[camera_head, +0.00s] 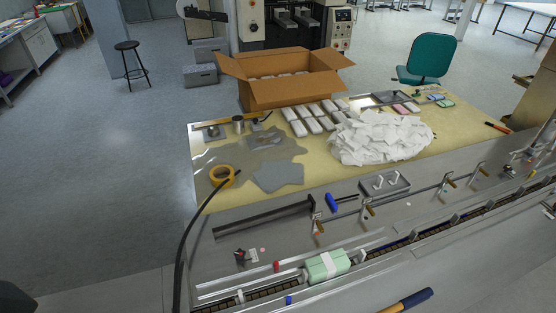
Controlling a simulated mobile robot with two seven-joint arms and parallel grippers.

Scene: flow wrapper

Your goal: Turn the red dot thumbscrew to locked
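Several brass-coloured clamps sit along the rail of the wrapper, among them one at the left (318,226) and one further right (367,213). The left one shows a small reddish-orange spot low on it, but I cannot tell whether this is the red dot thumbscrew or how it is turned. A small red knob (276,266) stands near the conveyor's front left. Neither of my grippers shows in the head view.
A green-and-white pack (327,265) lies on the conveyor. A blue-and-yellow handle (410,301) is at the bottom edge. A dark cable (183,235) rises at the left. Behind, the table carries an open cardboard box (280,92), white packs, a white heap (380,138) and yellow tape (222,176).

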